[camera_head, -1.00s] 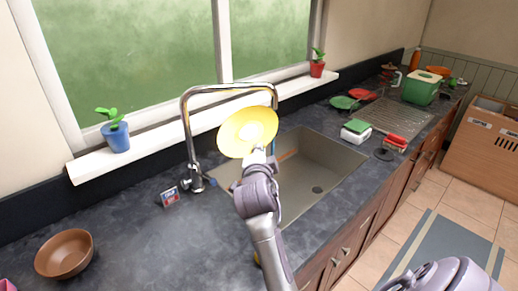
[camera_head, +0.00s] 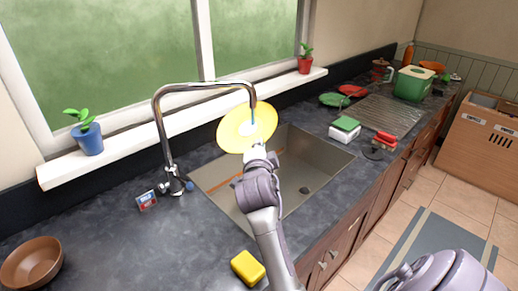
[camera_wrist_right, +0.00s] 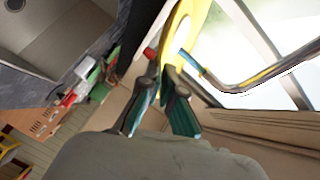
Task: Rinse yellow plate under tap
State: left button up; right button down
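The yellow plate (camera_head: 232,130) has a pale centre and is held tilted above the sink, its face toward the head camera. My right gripper (camera_head: 254,153) is shut on its lower edge. In the right wrist view the fingers (camera_wrist_right: 166,80) close on the plate's edge (camera_wrist_right: 179,35). The chrome tap (camera_head: 170,135) arches over the sink, and its spout end is at the plate. A narrow blue streak (camera_head: 252,117) below the spout overlaps the plate; contact is hard to tell. It also shows in the right wrist view (camera_wrist_right: 188,62). My left gripper is not in view.
The grey sink basin (camera_head: 318,172) lies below the plate. A yellow sponge (camera_head: 248,268) lies on the counter by my arm. A brown bowl (camera_head: 32,262) is at the left. A green-topped white box (camera_head: 344,128) and a drying rack (camera_head: 385,115) stand beyond the sink.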

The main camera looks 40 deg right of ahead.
jog(key=shift+w+d+f, duration=0.1)
jog(key=shift+w+d, duration=0.05)
jog(key=shift+d, duration=0.15)
jog(key=shift+a, duration=0.1)
